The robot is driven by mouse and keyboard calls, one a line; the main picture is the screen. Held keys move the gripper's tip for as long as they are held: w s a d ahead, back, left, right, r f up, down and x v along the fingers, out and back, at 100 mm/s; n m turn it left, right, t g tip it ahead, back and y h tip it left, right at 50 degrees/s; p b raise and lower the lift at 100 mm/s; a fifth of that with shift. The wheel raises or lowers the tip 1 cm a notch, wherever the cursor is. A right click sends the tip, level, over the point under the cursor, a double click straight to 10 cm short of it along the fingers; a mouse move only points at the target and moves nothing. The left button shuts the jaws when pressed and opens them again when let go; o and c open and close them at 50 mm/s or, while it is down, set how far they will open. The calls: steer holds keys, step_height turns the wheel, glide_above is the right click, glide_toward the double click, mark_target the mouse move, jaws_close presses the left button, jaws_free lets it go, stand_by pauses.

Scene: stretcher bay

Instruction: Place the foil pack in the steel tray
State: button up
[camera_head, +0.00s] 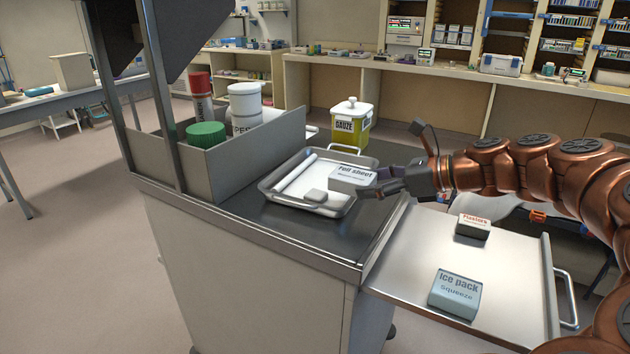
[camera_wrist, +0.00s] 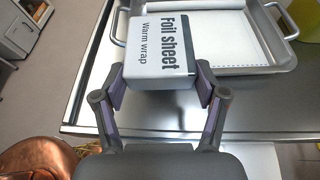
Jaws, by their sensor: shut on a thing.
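The foil pack (camera_head: 351,178) is a small white and grey box labelled "Foil sheet". My gripper (camera_head: 376,185) comes in from the right and is shut on it. In the wrist view the foil pack (camera_wrist: 160,50) sits between the two fingers of my gripper (camera_wrist: 158,88), label facing the camera. The steel tray (camera_head: 341,211) lies on the dark cart top, with handles and a white lining. The pack is held over the tray's right part in the head view. In the wrist view the tray (camera_wrist: 285,62) shows behind the pack, partly hidden by it.
A steel bin (camera_head: 262,143) with tubs and bottles is at left. A lower shelf (camera_head: 400,268) holds a plasters box (camera_head: 472,227) and an ice pack (camera_head: 455,293).

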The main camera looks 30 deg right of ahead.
steer(key=shift+s+f, duration=0.1)
steer(key=shift+s, duration=0.2)
steer(key=w+d, duration=0.2)
steer(key=w, duration=0.3)
steer(key=w+d+f+p, duration=0.1)
steer(key=w+d, duration=0.1)
steer(key=w, duration=0.2)
steer(key=w+d+p, duration=0.1)
steer(key=w+d, duration=0.1)
steer(key=w, duration=0.3)
steer(key=shift+w+f, duration=0.2)
steer(key=shift+w, duration=0.15)
steer(key=shift+f, duration=1.8)
steer(key=shift+f, duration=0.1)
steer(key=o, duration=1.1)
steer(key=shift+f, duration=0.2)
steer(key=shift+o, duration=0.2)
steer(key=shift+r, duration=0.1)
steer(key=shift+s+d+r, duration=0.15)
steer(key=shift+s+d, duration=0.05)
steer(key=v, duration=1.1)
steer(key=shift+s+d+r+b, duration=0.15)
steer(key=shift+d+r+b, duration=0.1)
steer(key=shift+b, duration=0.05)
